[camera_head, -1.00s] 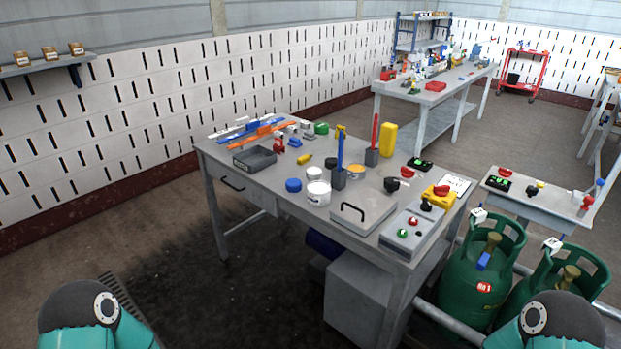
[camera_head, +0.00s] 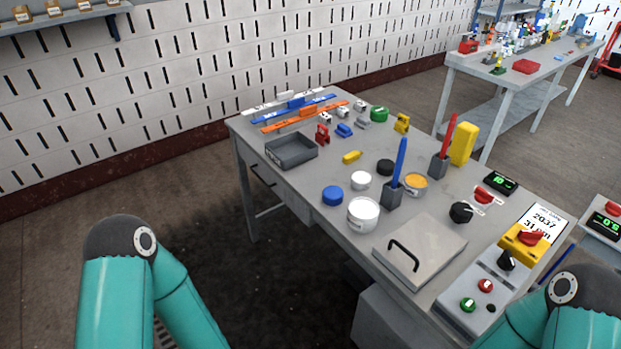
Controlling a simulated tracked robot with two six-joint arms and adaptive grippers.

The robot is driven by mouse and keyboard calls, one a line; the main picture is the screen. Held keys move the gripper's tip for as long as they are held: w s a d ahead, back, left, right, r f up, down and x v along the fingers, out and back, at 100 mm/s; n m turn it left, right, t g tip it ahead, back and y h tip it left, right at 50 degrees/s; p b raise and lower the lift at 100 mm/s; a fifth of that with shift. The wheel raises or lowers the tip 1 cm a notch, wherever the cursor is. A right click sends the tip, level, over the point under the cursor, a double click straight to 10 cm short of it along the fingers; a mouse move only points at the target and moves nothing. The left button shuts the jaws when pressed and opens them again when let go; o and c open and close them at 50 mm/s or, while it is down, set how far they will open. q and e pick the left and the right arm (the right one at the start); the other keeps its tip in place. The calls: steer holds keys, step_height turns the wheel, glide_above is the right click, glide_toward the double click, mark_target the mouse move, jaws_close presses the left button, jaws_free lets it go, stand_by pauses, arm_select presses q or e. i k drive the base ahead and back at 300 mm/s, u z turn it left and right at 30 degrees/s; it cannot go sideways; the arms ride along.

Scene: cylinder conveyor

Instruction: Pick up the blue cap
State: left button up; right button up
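The blue cap (camera_head: 333,195) is a short round disc lying on the grey table (camera_head: 300,178) near its front left edge. It is left of a white round container (camera_head: 363,214) and apart from it. A smaller white cap (camera_head: 360,180) lies behind it to the right. My teal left arm shows at the lower left and my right arm at the lower right. Both grippers are outside the view.
A dark grey tray (camera_head: 291,150) and a yellow piece (camera_head: 352,157) lie behind the cap. A blue pen stands in a grey holder (camera_head: 392,194). A grey lid with a black handle (camera_head: 420,250) and a button panel (camera_head: 485,290) are to the right. The tabletop left of the cap is clear.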

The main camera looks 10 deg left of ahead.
mark_target(332, 195)
steer(key=u, duration=0.35)
steer(key=i, duration=0.8)
steer(key=u, duration=0.5)
steer(key=k, duration=0.8)
steer(key=u, duration=0.2)
steer(key=i, duration=0.7)
steer(key=z, duration=0.05)
